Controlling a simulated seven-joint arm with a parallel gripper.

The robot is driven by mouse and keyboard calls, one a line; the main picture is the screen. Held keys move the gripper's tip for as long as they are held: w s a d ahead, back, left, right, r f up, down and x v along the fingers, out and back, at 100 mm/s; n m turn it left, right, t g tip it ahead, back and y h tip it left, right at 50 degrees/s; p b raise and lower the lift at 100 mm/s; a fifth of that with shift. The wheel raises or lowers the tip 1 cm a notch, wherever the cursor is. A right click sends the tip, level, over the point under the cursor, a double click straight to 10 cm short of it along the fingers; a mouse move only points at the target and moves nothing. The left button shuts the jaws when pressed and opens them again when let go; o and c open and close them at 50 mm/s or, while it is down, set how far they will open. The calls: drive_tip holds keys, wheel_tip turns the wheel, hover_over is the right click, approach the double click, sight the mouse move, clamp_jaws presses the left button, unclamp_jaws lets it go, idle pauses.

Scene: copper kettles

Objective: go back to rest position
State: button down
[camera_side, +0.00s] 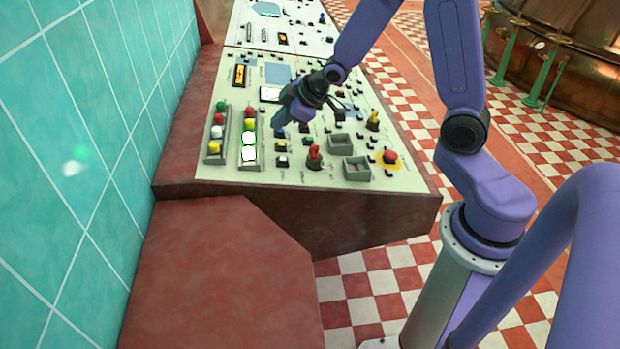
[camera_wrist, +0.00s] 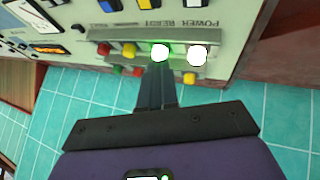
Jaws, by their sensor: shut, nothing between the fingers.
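My gripper (camera_side: 281,117) is above the control panel (camera_side: 310,180), just right of the upper part of a column of lights. In the wrist view my gripper (camera_wrist: 158,74) is shut and empty, its fingers together and pointing at the panel's light rows. The fingertips overlap the lower row in that view and hide part of it. I cannot tell exactly how far the fingertips are from the panel surface. My arm reaches over the panel from the right.
Two lights glow, one green-rimmed (camera_side: 249,138) and one white (camera_side: 249,153). A red lever (camera_side: 314,157), grey boxes (camera_side: 356,168), a yellow-handled lever (camera_side: 373,119) and a red button (camera_side: 390,157) stand on the panel. A tiled wall (camera_side: 70,180) is left; a copper kettle (camera_side: 570,60) is far right.

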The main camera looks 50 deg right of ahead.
drive_tip(key=s+a+r+n+g, duration=0.1)
drive_tip(key=s+a+g, duration=0.1)
drive_tip(key=s+a, duration=0.35)
drive_tip(key=s+a+r+n+g, duration=0.1)
drive_tip(key=s+a+g, duration=0.1)
drive_tip(key=s, duration=0.7)
drive_tip(key=s+d+r+n+g, duration=0.1)
drive_tip(key=s+g, duration=0.1)
drive_tip(key=s, duration=0.7)
drive_tip(key=s+d+r+n+g+h, duration=0.1)
drive_tip(key=s+r+g, duration=0.1)
drive_tip(key=s, duration=0.7)
drive_tip(key=shift+r+h, duration=0.15)
drive_tip(key=shift+h, duration=0.15)
